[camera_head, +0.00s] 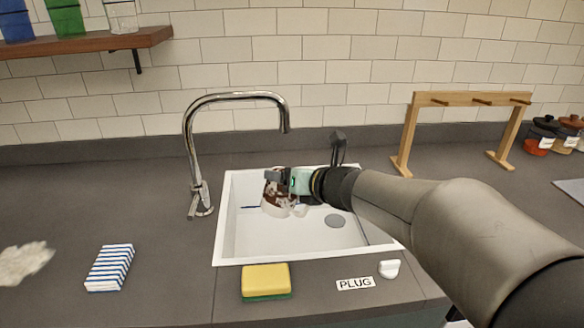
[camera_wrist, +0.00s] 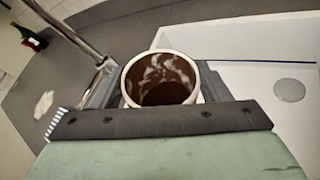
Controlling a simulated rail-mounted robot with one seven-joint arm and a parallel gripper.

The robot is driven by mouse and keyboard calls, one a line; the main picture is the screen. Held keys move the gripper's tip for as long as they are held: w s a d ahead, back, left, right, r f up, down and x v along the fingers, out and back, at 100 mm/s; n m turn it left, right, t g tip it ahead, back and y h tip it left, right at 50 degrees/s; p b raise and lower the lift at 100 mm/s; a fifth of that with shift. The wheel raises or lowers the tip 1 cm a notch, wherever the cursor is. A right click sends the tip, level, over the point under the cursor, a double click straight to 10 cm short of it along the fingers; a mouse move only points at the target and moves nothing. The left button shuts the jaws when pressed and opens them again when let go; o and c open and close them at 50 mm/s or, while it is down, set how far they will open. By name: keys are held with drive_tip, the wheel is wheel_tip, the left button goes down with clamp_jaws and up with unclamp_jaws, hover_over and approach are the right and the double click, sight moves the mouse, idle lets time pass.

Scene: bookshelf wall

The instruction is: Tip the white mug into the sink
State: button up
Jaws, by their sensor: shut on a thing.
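The white mug (camera_head: 276,208) is held over the left part of the white sink (camera_head: 228,235). Its inside is brown with pale streaks; in the wrist view I look into the open mouth of the mug (camera_wrist: 161,79). Brown also shows in the head view, so the mug looks tilted, but the exact angle is unclear. My gripper (camera_head: 275,177) is shut on the mug, with a jaw on either side of it in the wrist view. The mug's lower part and handle are hard to make out. I see no stream of liquid.
A chrome faucet (camera_head: 188,145) arches over the sink from behind left. The drain (camera_head: 334,221) and a thin blue item (camera_head: 250,206) are in the basin. A yellow-green sponge (camera_head: 265,280), a PLUG label (camera_head: 355,284) and a white plug (camera_head: 389,269) lie along the front edge.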

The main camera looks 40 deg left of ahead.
drive_tip(key=w+f+m, duration=0.1)
drive_tip(key=w+f, duration=0.1)
drive_tip(key=w+d+f+m+g+y+p, duration=0.1)
drive_tip(key=f+m, duration=0.1)
drive_tip(key=shift+w+d+g, duration=0.1)
drive_tip(key=shift+w+g, duration=0.2)
drive_tip(key=shift+w, duration=0.1)
drive_tip(key=shift+f, duration=0.1)
drive_tip(key=shift+w+d+f+m+g+y, duration=0.25)
drive_tip(key=shift+w+f+m, duration=0.15)
drive_tip(key=shift+m, duration=0.15)
drive_tip(key=shift+w+d+f+m+g+y, duration=0.15)
drive_tip(key=shift+w+f+m+y, duration=0.2)
drive_tip(key=shift+m, duration=0.2)
drive_tip(key=shift+w+d+r+m+g+y, duration=0.15)
drive_tip(key=shift+w+m+g+y, duration=0.15)
drive_tip(key=shift+m, duration=0.6)
